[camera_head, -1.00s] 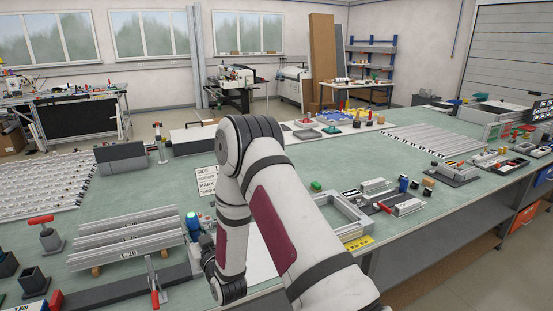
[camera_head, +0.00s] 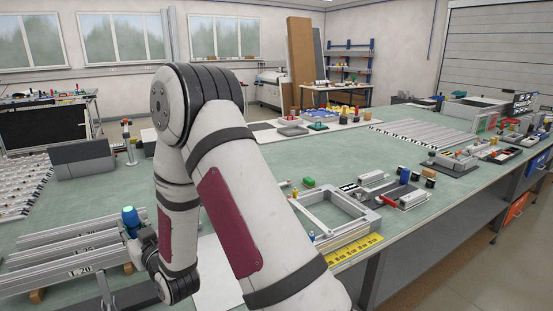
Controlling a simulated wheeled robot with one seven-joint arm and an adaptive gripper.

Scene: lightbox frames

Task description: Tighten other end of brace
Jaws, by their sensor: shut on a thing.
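A rectangular aluminium frame (camera_head: 364,210) lies on the green bench right of my arm. A thin diagonal bar, which looks like the brace (camera_head: 318,219), runs across its left part. The brace's near end is by a small blue piece (camera_head: 312,236) close to my arm's edge. My arm crosses the middle of the view and bends down at left.
A yellow ruler (camera_head: 353,249) runs along the frame's near side. A green block (camera_head: 308,182) sits at its far edge. A fixture with dark and blue cylinders (camera_head: 404,176) stands to the right. Stacked profiles (camera_head: 75,255) lie at left.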

